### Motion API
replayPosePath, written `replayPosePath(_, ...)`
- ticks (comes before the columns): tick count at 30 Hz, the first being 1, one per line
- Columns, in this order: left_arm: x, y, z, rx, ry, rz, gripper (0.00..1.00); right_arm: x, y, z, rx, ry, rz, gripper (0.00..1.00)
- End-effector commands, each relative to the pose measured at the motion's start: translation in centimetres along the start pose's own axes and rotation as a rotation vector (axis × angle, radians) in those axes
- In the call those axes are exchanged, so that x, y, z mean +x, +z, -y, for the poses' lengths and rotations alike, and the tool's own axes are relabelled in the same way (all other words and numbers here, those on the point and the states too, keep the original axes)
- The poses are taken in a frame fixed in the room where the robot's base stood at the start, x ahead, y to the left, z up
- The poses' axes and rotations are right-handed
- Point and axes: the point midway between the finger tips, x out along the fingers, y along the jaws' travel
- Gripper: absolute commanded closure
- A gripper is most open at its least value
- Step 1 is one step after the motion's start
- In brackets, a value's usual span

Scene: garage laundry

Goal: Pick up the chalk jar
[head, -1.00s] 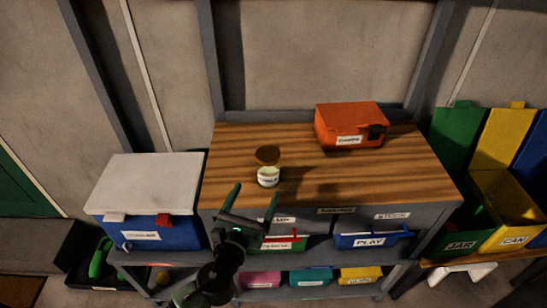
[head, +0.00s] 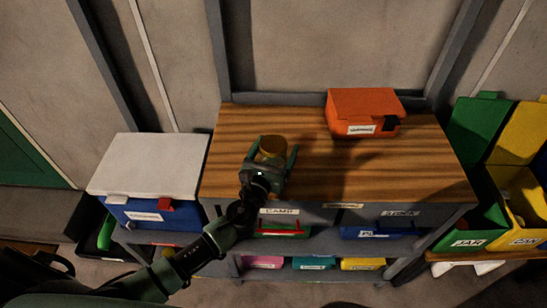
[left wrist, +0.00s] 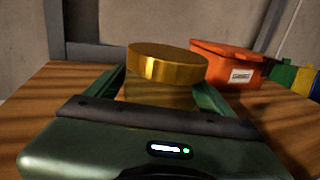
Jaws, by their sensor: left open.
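The chalk jar (head: 272,147) stands upright on the wooden workbench top (head: 230,175), near its front left part. Its gold lid shows in the head view, and the lid with part of the body below shows in the left wrist view (left wrist: 166,62). My left gripper (head: 276,157) is open at the jar, with one green finger on each side of it. In the left wrist view the fingers (left wrist: 162,90) flank the jar's body below the lid; I cannot tell whether they touch it. The jar's label and lower part are hidden behind the gripper. My right gripper is not in view.
An orange toolbox (head: 362,112) stands at the back right of the bench. A blue cooler with a white lid (head: 150,165) is to the left. Labelled bins (head: 466,240) stand to the right. The bench's right half in front of the toolbox is clear.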

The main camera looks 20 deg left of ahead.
Motion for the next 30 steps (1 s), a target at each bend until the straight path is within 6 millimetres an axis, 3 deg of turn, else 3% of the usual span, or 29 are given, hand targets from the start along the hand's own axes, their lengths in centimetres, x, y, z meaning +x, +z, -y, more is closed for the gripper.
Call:
replayPosePath(8, 0.4, -0.1, 0.0, -0.001, 0.000, -0.001, 0.17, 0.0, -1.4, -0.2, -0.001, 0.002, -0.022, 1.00)
replayPosePath(15, 0.4, -0.1, 0.0, -0.001, 0.000, -0.001, 0.81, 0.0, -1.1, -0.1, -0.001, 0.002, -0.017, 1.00)
replayPosePath(17, 0.4, 0.0, 0.0, -0.001, 0.000, 0.001, 0.93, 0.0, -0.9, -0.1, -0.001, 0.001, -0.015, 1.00)
replayPosePath(25, 0.4, 0.2, 0.0, -0.001, 0.000, 0.001, 0.93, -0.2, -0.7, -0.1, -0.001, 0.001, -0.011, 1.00)
replayPosePath(30, 0.5, 1.7, 0.0, -0.001, 0.000, 0.002, 0.93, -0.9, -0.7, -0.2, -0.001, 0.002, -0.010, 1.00)
